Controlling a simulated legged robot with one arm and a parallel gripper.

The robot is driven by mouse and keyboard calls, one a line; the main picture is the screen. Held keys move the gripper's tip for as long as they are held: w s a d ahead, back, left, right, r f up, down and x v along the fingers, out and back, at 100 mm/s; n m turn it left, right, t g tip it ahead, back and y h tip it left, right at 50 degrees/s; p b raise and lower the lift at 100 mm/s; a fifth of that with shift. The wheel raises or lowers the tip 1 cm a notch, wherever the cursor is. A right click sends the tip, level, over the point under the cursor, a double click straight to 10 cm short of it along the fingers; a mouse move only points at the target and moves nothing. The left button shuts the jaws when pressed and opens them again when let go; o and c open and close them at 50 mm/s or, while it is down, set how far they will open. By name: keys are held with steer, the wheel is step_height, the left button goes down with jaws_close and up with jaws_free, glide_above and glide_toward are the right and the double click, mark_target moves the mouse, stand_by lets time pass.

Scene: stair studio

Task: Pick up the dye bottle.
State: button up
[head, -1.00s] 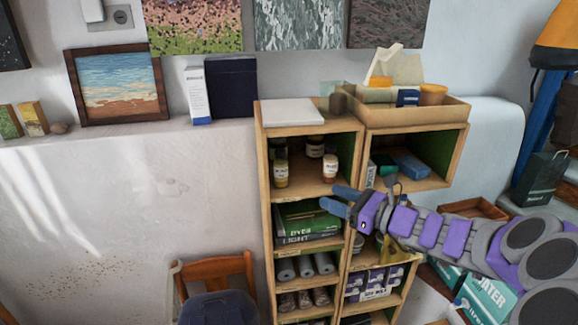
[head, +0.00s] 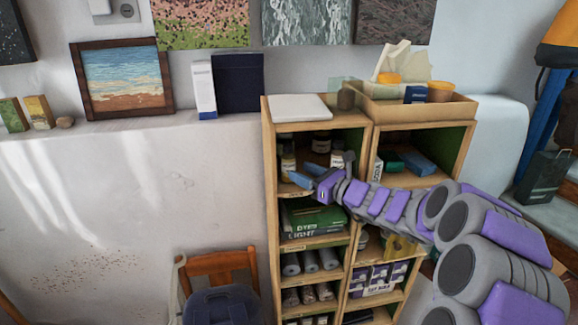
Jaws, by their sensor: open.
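Small labelled bottles stand in the upper left compartment of the wooden shelf (head: 269,200). One bottle with a pale label (head: 288,164) is at the left front, another bottle (head: 321,143) is farther back, and a third bottle (head: 337,154) at the right is partly hidden by my gripper. I cannot tell which one is the dye bottle. My gripper (head: 306,175), with blue fingers, is open and empty at the front of this compartment. Its fingers point left, near the lower part of the left front bottle; I cannot tell whether they touch it.
A green box (head: 310,217) lies in the compartment below, with rolls (head: 310,262) under it. The right upper compartment holds blue and green boxes (head: 414,163). A wooden tray (head: 420,110) and a white slab (head: 300,107) sit on top. A chair (head: 218,264) stands at the lower left.

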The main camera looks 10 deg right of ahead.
mark_target(294, 167)
steer(key=x, duration=0.4)
steer(key=shift+w+a+r, duration=0.1)
steer(key=shift+w, duration=0.35)
steer(key=shift+a, duration=0.1)
steer(key=c, duration=0.8)
steer(key=shift+r, duration=0.1)
